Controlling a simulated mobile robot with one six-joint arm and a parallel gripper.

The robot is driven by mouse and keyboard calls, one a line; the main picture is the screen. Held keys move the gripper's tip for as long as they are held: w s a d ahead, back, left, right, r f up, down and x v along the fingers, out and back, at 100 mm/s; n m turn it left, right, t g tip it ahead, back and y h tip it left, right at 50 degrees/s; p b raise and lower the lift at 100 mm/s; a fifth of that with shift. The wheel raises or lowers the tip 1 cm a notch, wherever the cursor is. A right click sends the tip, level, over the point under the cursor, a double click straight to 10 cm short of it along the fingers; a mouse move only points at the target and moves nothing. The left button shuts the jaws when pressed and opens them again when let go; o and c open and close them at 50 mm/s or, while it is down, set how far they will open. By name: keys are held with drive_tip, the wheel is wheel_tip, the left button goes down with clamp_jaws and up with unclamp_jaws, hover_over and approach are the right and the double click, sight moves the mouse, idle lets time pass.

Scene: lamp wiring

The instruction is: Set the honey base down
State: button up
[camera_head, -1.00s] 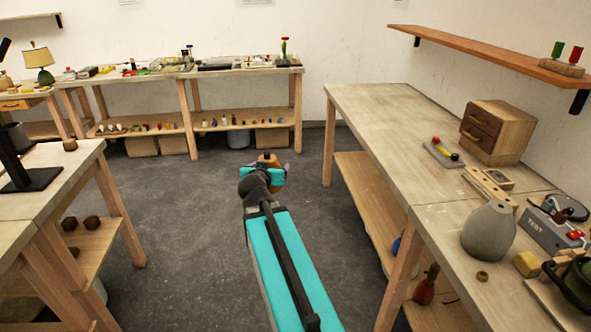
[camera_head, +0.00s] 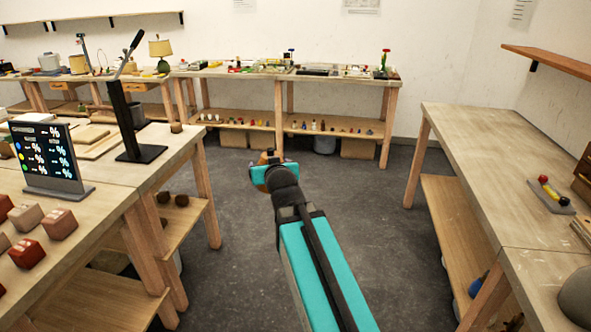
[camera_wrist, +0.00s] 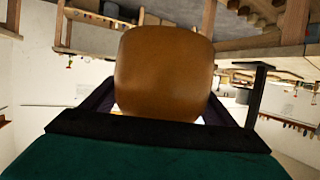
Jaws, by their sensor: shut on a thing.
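The honey base (camera_wrist: 165,72) is a rounded, honey-brown block that fills the middle of the wrist view. My gripper (camera_wrist: 160,118) is shut on it, with dark fingers on both sides. In the head view the honey base (camera_head: 266,157) shows small beyond the end of my teal arm, and my gripper (camera_head: 272,172) is held out over the open floor between the benches. The base is in the air and touches no table. Its underside is hidden in the head view.
A left bench (camera_head: 110,180) carries a display screen (camera_head: 48,160), a black stand (camera_head: 135,130) and red and tan blocks (camera_head: 42,232). A long bench (camera_head: 300,75) stands at the back. The right bench (camera_head: 465,150) has a wide bare top. Grey floor lies between them.

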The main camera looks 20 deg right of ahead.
drive_tip(key=a+r+n+y, duration=0.2)
drive_tip(key=a, duration=0.6)
drive_tip(key=shift+w+a+r, duration=0.25)
drive_tip(key=shift+w+r, duration=0.05)
drive_tip(key=shift+r, duration=0.1)
